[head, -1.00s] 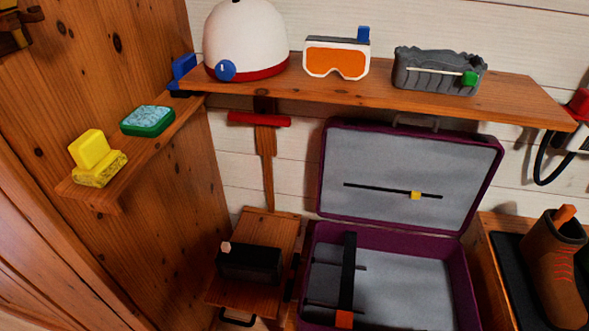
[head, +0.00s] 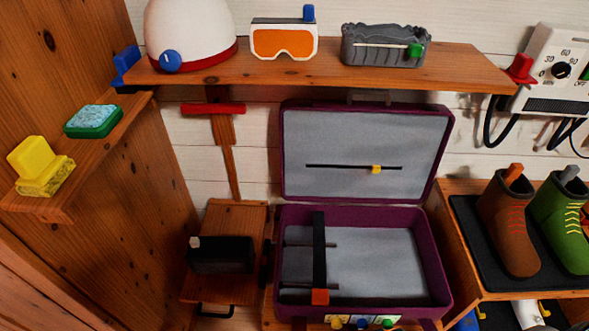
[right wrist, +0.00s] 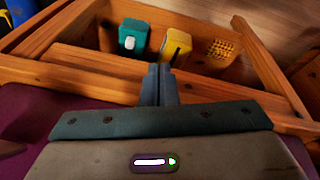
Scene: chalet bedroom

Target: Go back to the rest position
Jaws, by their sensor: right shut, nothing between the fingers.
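My right gripper (right wrist: 159,85) shows only in the right wrist view. Its fingers are together and hold nothing. They point toward a wooden box or drawer (right wrist: 95,62) that holds a teal item (right wrist: 133,38), a yellow item (right wrist: 176,46) and a piece with a dotted yellow face (right wrist: 221,48). Neither of my grippers shows in the head view, and the left one is in no view.
An open purple suitcase (head: 437,262) stands low in the middle, with a black strap (head: 319,250) inside. A wooden shelf (head: 300,75) juts out above it. Boots (head: 508,225) stand on a black mat at right. A black box (head: 222,254) sits at left.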

